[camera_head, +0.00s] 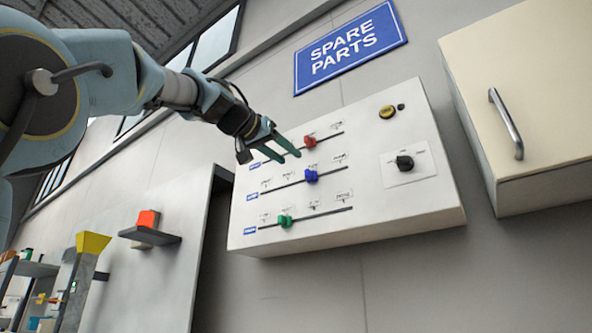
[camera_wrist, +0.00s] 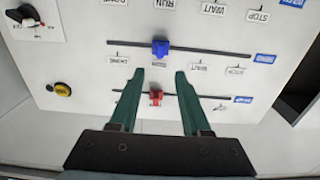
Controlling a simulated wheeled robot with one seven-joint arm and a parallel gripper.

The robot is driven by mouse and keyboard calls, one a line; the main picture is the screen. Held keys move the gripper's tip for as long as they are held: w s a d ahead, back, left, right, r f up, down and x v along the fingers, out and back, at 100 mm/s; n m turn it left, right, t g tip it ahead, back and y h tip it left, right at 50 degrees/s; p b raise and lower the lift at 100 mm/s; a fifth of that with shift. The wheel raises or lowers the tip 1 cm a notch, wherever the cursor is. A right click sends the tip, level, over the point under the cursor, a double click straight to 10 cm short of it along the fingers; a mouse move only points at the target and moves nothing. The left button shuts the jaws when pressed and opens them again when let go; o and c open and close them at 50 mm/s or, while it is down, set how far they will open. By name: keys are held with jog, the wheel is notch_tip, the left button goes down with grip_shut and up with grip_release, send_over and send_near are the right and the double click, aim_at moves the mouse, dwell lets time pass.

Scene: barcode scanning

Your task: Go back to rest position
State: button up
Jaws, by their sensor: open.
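My gripper (camera_head: 289,150) has two green fingers and is in front of the upper left part of a white control panel (camera_head: 400,205). The fingers are apart and nothing is between them in contact. In the head view the panel has three slots with a red slider (camera_head: 310,141), a blue slider (camera_head: 311,176) and a green slider (camera_head: 285,221). In the wrist view my gripper (camera_wrist: 160,75) points at the panel, with the red slider (camera_wrist: 155,98) seen between the fingers and the blue slider (camera_wrist: 160,48) beyond the tips. The green slider is outside the wrist view.
The panel also bears a black knob (camera_head: 404,162) and a yellow button (camera_head: 387,112). A cream cabinet (camera_head: 540,90) with a handle is at the right. A blue SPARE PARTS sign (camera_head: 350,47) hangs above. A dark shelf (camera_head: 150,236) with an orange item (camera_head: 148,219) juts out at the left.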

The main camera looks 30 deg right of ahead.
jog(key=shift+v, duration=1.05)
